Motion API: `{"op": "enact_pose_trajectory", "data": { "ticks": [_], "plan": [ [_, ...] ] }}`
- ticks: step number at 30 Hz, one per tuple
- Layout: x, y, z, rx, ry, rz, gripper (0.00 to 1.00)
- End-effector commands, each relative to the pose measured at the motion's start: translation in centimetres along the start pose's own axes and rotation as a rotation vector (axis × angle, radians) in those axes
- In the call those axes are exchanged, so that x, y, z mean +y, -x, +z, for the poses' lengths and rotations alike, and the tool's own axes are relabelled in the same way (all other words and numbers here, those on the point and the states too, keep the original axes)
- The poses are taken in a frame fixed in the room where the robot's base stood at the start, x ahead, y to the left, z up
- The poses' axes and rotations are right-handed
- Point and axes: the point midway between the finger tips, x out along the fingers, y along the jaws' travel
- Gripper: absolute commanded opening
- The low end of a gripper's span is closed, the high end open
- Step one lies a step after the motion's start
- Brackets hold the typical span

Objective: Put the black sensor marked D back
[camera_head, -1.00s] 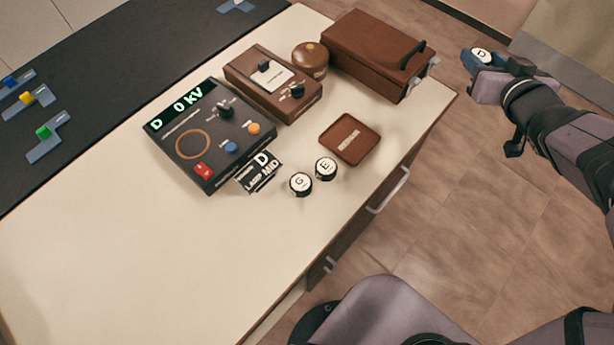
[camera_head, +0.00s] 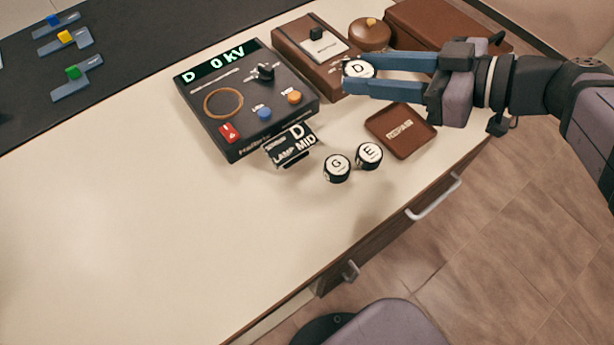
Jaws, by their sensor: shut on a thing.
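The black sensor marked D (camera_head: 359,69) has a white top with the letter D and sits between the blue fingertips of my gripper (camera_head: 362,76). My gripper is shut on it and holds it above the desk, in front of the brown boxes. Two like sensors, marked G (camera_head: 337,168) and E (camera_head: 369,156), stand side by side on the cream desk (camera_head: 160,230). A brown square tray (camera_head: 402,148) marked with small text lies to their right, empty. A black card (camera_head: 292,148) reading D, LAMP MID stands left of G.
A black control box (camera_head: 247,97) shows "D 0 kV" and has knobs and a red switch. A brown box with a dial (camera_head: 318,50), a round brown pot (camera_head: 370,33) and a brown case (camera_head: 425,25) stand behind. The desk's left front is clear.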

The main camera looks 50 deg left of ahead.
Motion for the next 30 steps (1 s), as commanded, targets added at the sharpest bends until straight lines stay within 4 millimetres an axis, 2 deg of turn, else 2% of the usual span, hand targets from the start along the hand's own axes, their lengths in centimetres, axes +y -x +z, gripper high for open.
{"op": "enact_pose_trajectory", "data": {
  "ticks": [1, 6, 12, 16, 23, 30],
  "plan": [
    [-2.1, -1.4, 1.3, -0.001, 0.03, -0.078, 0.1],
    [-8.0, -3.3, 3.3, 0.0, 0.123, -0.298, 0.1],
    [-12.4, -3.8, 5.1, 0.001, 0.193, -0.467, 0.1],
    [-13.7, -3.7, 5.7, 0.001, 0.214, -0.516, 0.1],
    [-14.0, -3.8, 6.3, 0.001, 0.22, -0.532, 0.1],
    [-14.0, -5.1, 9.3, 0.001, 0.217, -0.531, 0.1]
  ]
}}
